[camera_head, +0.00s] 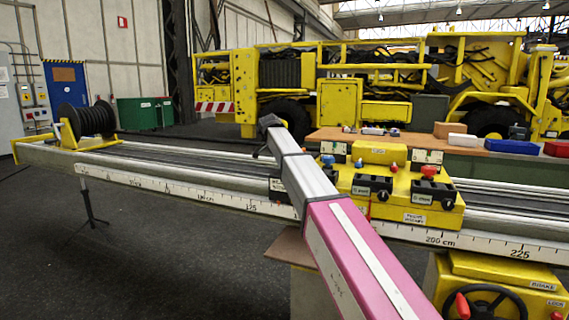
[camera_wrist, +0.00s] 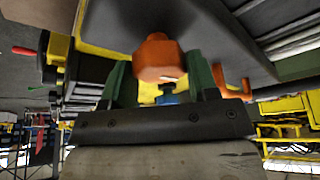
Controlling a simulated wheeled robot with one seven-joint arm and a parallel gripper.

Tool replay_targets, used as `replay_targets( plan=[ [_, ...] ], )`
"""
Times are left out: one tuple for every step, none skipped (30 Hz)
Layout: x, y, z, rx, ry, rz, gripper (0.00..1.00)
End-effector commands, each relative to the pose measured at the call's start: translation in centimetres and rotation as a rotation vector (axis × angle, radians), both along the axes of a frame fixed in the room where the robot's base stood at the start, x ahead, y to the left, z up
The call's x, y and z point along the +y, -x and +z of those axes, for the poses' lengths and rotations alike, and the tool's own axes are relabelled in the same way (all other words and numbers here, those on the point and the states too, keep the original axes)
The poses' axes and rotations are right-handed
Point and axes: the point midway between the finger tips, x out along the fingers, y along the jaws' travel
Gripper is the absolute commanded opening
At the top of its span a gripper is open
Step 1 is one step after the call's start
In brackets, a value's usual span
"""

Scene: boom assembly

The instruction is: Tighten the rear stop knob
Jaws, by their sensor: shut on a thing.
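In the wrist view an orange faceted knob (camera_wrist: 158,60) with a small white mark sits between the two green fingers of my gripper (camera_wrist: 162,82). The fingers are shut on it, one on each side. A blue part (camera_wrist: 168,98) shows just below the knob. No label on the knob can be read, so I cannot tell by name which knob it is. In the head view my pink and grey arm crosses the boom rail (camera_head: 170,185) just left of the yellow carriage (camera_head: 400,190). The held knob and the fingertips cannot be made out there.
The carriage carries a red knob (camera_head: 429,171) and black labelled blocks. A cable reel (camera_head: 92,120) stands at the boom's left end. A handwheel (camera_head: 488,303) is at lower right. A workbench (camera_head: 460,146) with small boxes stands behind. An orange hook-shaped part (camera_wrist: 236,88) is beside the right finger.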

Motion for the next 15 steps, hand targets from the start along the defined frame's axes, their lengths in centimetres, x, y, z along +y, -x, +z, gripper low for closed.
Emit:
replay_targets(
  plan=[
    [0.06, -0.01, -0.05, 0.002, -0.001, -0.019, 0.3],
    [0.05, -0.01, -0.05, 0.003, -0.001, -0.029, 0.3],
    [0.06, 0.01, -0.05, 0.003, -0.001, -0.042, 0.3],
    [0.05, 0.02, -0.05, 0.003, -0.001, -0.051, 0.3],
    [0.05, 0.02, -0.05, 0.002, -0.001, -0.057, 0.3],
    [0.05, 0.03, -0.05, 0.002, -0.001, -0.064, 0.3],
    [0.05, 0.03, -0.05, 0.002, -0.001, -0.069, 0.3],
    [0.04, 0.02, -0.06, 0.002, -0.001, -0.074, 0.3],
    [0.04, 0.03, -0.06, 0.002, -0.001, -0.078, 0.3],
    [0.05, 0.04, -0.07, 0.002, -0.001, -0.081, 0.3],
    [0.05, 0.04, -0.07, 0.001, -0.002, -0.082, 0.3],
    [0.05, 0.04, -0.07, 0.002, -0.001, -0.084, 0.3],
    [0.05, 0.04, -0.07, 0.001, -0.001, -0.085, 0.3],
    [0.04, 0.05, -0.07, 0.001, -0.001, -0.085, 0.3],
    [0.04, 0.05, -0.07, 0.002, -0.001, -0.085, 0.3]
  ],
)
